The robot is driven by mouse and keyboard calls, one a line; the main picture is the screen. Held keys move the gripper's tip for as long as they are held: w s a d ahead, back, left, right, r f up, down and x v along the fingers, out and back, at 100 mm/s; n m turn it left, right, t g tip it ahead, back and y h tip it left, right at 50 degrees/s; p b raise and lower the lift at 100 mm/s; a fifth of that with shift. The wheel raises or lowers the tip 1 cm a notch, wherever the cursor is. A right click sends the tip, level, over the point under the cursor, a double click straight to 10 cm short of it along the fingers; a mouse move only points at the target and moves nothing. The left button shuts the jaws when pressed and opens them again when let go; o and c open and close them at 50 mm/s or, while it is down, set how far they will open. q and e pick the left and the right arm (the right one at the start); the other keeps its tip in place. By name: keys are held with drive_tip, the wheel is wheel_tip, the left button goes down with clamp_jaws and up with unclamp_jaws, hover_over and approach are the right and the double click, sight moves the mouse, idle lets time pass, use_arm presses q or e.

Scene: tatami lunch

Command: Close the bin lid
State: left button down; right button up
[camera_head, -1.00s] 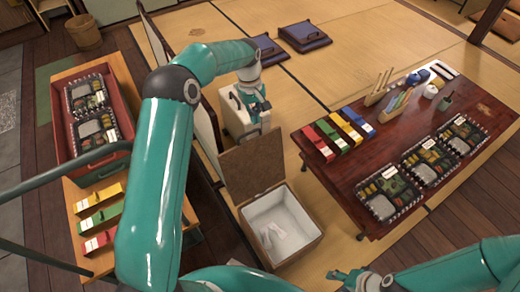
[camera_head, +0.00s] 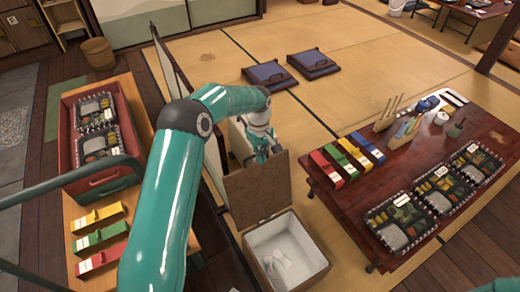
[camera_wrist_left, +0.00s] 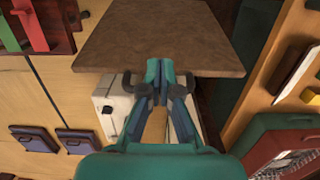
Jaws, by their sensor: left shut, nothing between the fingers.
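The bin (camera_head: 325,268) is a pale wooden box with a white inside, open at the top, with white scraps at its bottom. Its brown lid (camera_head: 255,192) stands up from the back edge, and it also shows in the left wrist view (camera_wrist_left: 160,38). My left gripper (camera_head: 271,156) is shut and empty behind the lid's upper edge. In the left wrist view the closed fingertips (camera_wrist_left: 160,68) overlap the lid's near edge; I cannot tell whether they touch it. My right gripper is out of view.
A white box (camera_head: 240,143) stands behind the lid, close to my left gripper. A low dark red table (camera_head: 335,200) with bento boxes is at the right. A wooden bench (camera_head: 70,212) with a red tray (camera_head: 70,180) is at the left. Open tatami lies behind.

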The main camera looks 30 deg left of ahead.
use_arm(q)
drive_tip(key=shift+s+d+f, duration=0.15)
drive_tip(key=shift+s+d, duration=0.3)
drive_tip(key=shift+d, duration=0.25)
drive_tip(key=shift+d, duration=0.1)
drive_tip(key=shift+s+d, duration=0.15)
idle(0.6)
idle(1.0)
